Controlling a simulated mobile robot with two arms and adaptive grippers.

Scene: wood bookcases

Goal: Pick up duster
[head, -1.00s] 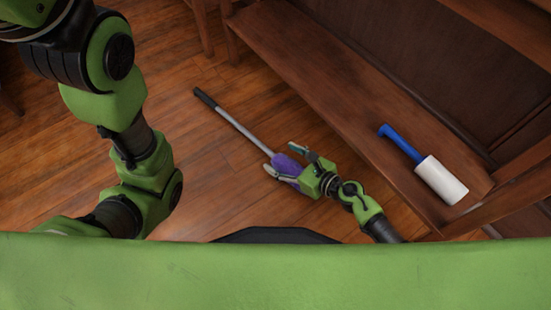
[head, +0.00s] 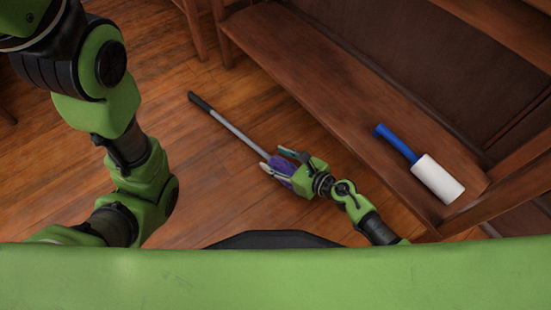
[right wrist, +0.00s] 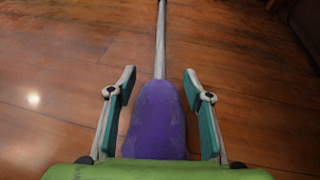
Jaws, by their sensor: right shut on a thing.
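The duster has a purple head, a thin grey shaft (head: 240,133) and a black handle. It is low over or on the wooden floor, its handle pointing to the upper left; I cannot tell whether it is lifted. My right gripper (head: 273,160) has its fingers on both sides of the purple head and is shut on it. In the right wrist view the purple head (right wrist: 156,120) lies between the two teal-lined fingers, with the shaft running away from me. My left arm shows at the left, but its gripper is out of view.
A wooden bookcase's low shelf (head: 310,90) runs diagonally right of the duster. A white roller with a blue handle (head: 437,178) lies on it. Wooden furniture legs (head: 192,28) stand at the top. The floor (head: 195,180) left of the duster is clear.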

